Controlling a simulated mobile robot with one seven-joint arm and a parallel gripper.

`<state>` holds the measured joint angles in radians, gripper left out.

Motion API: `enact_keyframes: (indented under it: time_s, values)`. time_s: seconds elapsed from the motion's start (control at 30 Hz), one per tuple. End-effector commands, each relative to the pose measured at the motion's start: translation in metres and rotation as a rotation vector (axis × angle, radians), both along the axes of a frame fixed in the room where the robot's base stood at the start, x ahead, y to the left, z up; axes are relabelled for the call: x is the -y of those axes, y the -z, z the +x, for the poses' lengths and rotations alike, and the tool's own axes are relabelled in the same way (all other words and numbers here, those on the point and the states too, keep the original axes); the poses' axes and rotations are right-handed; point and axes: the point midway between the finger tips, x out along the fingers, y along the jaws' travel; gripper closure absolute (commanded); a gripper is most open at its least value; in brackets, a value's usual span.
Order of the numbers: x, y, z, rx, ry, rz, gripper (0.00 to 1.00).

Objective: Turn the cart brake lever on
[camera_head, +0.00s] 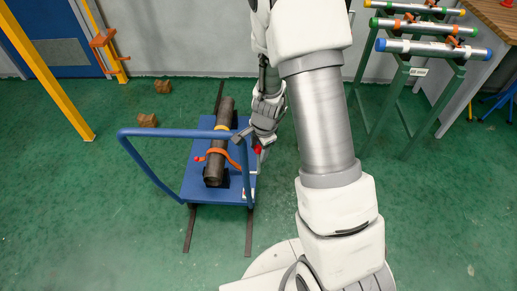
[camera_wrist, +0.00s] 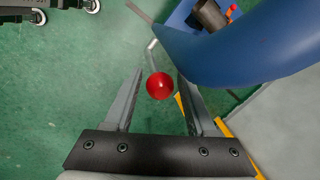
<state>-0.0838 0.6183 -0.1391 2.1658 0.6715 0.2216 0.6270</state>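The cart brake lever has a red ball knob (camera_head: 257,149) at the right edge of the blue cart (camera_head: 195,178). In the wrist view the red knob (camera_wrist: 160,86) lies between the two finger lines of my gripper (camera_wrist: 158,82), with a gap on each side. A thin grey lever rod (camera_wrist: 151,55) runs up from the knob. My gripper (camera_head: 262,140) is open and just above or around the knob; the exact depth is hard to tell. The lever's lower end is hidden by the cart and my arm in the head view.
The cart's blue push handle (camera_head: 170,133) arches close to my gripper and fills the upper right of the wrist view (camera_wrist: 240,50). A dark pipe (camera_head: 215,165) with an orange strap (camera_head: 224,153) lies on the cart. A pipe rack (camera_head: 425,48) stands at right.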

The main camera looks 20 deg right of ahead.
Motion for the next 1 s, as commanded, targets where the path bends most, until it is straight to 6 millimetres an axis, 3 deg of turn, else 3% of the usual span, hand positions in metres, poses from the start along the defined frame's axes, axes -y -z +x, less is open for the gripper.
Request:
enact_keyframes:
  time_s: [0.03,0.3,1.0]
  values:
    - [0.0,-0.0001,0.0,0.0,0.0,0.0,0.55]
    - [0.0,-0.0002,-0.0001,0.0,0.0,0.0,1.0]
    - [0.0,-0.0003,-0.0002,0.0,0.0,0.0,1.0]
